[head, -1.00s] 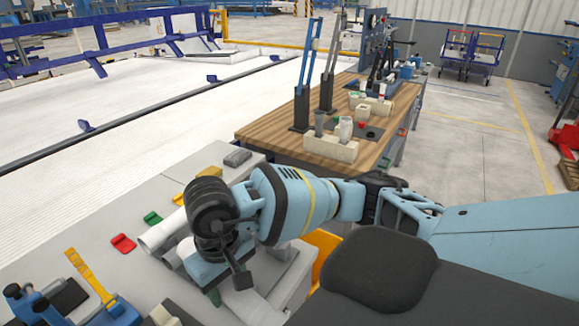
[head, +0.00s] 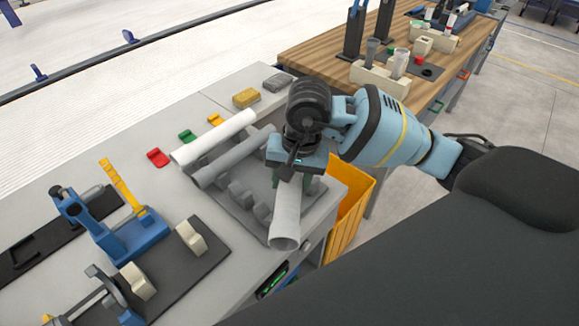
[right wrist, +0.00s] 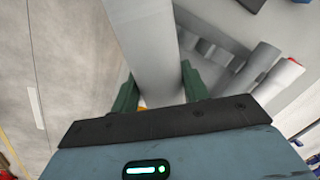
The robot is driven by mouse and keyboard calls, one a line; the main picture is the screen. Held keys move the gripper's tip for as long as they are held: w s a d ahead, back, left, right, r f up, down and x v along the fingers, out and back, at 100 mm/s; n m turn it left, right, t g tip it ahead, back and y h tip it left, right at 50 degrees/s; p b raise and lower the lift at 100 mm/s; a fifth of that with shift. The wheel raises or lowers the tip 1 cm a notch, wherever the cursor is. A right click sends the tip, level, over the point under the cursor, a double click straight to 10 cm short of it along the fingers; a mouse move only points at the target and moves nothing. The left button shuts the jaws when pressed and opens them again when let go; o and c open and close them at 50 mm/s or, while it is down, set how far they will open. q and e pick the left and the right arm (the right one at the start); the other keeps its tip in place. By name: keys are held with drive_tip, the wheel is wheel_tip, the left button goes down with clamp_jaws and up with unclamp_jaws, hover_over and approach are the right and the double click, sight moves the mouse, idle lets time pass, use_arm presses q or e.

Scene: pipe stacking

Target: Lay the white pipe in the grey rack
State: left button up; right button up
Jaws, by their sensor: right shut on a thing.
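My right gripper (head: 292,178) is shut on a pale, off-white pipe (head: 285,218). It holds the pipe over the right side of the grey rack (head: 232,212), with the pipe's open end toward the viewer. The pipe lies at an angle to the pipes at the rack's far side. Whether it touches the rack cannot be told. In the right wrist view the held pipe (right wrist: 146,50) runs up between the green fingers (right wrist: 158,92). A brighter white pipe (head: 213,137) and a grey pipe (head: 225,163) lie side by side at the rack's far side. My left gripper is not in view.
Red (head: 158,158), green (head: 187,136) and yellow blocks lie behind the rack. A blue fixture (head: 130,238) and a dark mat (head: 190,262) are at left. A yellow bin (head: 348,215) stands right of the bench, below its edge. A wooden table (head: 330,60) is behind.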

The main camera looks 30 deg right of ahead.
drive_tip(key=w+m, duration=0.1)
drive_tip(key=m, duration=0.1)
drive_tip(key=w+d+f+m+t, duration=0.1)
drive_tip(key=m, duration=0.1)
drive_tip(key=w+m, duration=0.1)
drive_tip(key=shift+w+d+f+m+t, duration=0.15)
drive_tip(key=shift+w+f+m+t, duration=0.2)
drive_tip(key=shift+f+m+t, duration=0.05)
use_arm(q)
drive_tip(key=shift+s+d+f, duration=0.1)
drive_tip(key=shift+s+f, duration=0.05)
use_arm(e)
drive_tip(key=shift+w+d+f+m+t, duration=0.15)
drive_tip(key=shift+w+d+m+t, duration=0.2)
drive_tip(key=shift+w+m, duration=0.35)
drive_tip(key=shift+s, duration=0.15)
